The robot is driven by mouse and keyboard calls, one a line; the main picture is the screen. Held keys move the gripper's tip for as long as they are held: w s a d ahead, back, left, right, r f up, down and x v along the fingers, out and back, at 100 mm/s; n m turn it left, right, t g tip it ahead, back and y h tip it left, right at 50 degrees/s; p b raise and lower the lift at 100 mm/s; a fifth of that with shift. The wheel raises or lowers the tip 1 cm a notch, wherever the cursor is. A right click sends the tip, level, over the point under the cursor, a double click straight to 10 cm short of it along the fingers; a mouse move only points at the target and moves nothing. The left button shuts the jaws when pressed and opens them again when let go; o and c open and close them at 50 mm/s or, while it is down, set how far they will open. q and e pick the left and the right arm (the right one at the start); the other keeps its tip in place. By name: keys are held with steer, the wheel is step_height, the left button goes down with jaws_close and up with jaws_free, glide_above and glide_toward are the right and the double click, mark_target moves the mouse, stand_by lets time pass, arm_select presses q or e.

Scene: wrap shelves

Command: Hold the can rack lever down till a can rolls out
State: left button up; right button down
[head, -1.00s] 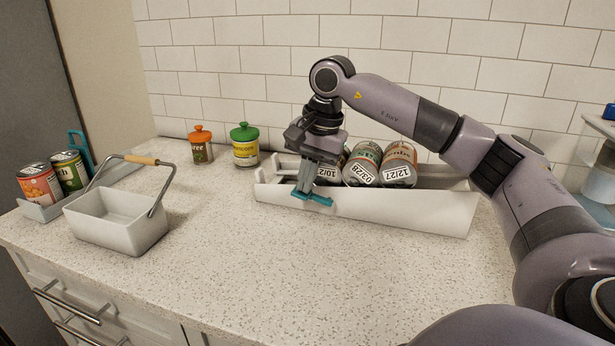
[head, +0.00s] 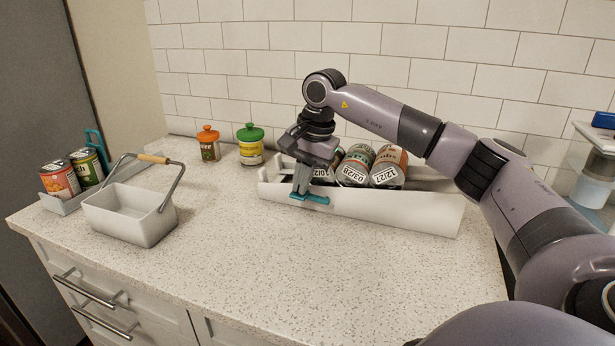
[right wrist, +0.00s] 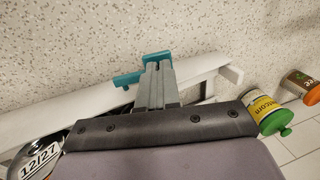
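The white can rack (head: 400,209) lies along the counter by the back wall. Its cans, marked 03/28 (head: 354,168) and 12/27 (head: 389,169), lie in a row, with another partly behind my gripper. The teal lever (head: 318,199) is at the rack's front left; it also shows in the right wrist view (right wrist: 127,79). My right gripper (head: 302,190) points down at the lever, its grey fingers together, also in the right wrist view (right wrist: 158,68). The contact and the lever's tilt are hard to tell. My left gripper is out of view.
A white basket (head: 128,225) with a raised handle stands at left. Behind it, a grey tray (head: 62,206) holds two cans. An orange-lidded jar (head: 208,146) and a green-lidded jar (head: 250,148) stand by the wall. The front counter is clear.

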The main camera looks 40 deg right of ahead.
steer(key=shift+w+a+f, duration=0.15)
steer(key=shift+w+a+f+p, duration=0.2)
steer(key=shift+w+f+p, duration=0.15)
steer(key=shift+f+p, duration=0.2)
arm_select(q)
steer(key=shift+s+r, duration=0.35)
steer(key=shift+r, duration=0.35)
